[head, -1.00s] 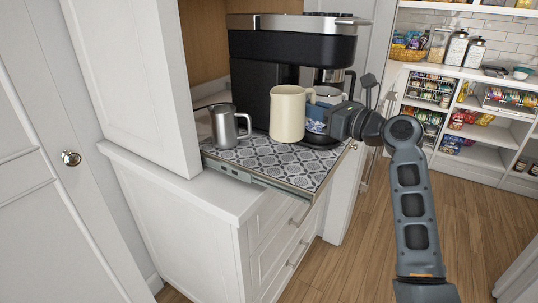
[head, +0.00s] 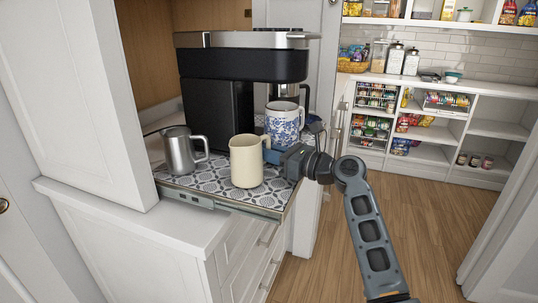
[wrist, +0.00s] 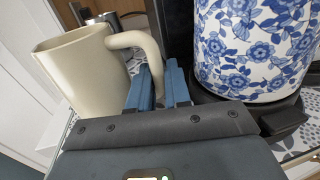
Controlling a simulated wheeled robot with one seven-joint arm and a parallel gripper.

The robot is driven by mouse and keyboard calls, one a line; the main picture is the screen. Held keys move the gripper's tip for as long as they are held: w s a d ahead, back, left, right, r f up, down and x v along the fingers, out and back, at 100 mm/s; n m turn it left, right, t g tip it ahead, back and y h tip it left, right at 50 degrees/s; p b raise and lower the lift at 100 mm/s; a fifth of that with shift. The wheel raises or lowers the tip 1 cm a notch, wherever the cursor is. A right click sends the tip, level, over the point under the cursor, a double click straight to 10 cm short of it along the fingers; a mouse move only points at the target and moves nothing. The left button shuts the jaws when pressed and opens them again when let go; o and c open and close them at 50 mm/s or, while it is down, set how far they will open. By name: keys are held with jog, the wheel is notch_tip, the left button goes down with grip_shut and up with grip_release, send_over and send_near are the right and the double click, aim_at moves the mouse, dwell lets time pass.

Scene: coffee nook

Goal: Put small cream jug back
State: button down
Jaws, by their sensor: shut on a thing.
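The small cream jug (head: 246,163) is upright over the front part of the patterned pull-out shelf (head: 207,184). Its base is at or just above the surface; I cannot tell if it touches. My gripper (head: 275,156) comes from the right and is shut on the jug's handle. In the wrist view, the handle (wrist: 151,46) reaches down to the blue fingers (wrist: 163,85), and the jug's body (wrist: 85,70) is to their left.
A steel jug (head: 180,151) stands left of the cream jug. A blue-flowered mug (head: 284,122) is at the coffee machine (head: 217,112), close to my fingers' right in the wrist view. The shelf's front edge is close to the cream jug.

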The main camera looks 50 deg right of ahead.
jog(key=shift+f, duration=0.1)
jog(key=c, duration=1.4)
grip_release()
jog(key=shift+f, duration=0.1)
jog(key=shift+o, duration=0.2)
jog(key=s+d, duration=0.1)
jog(key=s, duration=1.1)
jog(key=shift+d+b, duration=0.3)
jog(key=shift+d, duration=0.1)
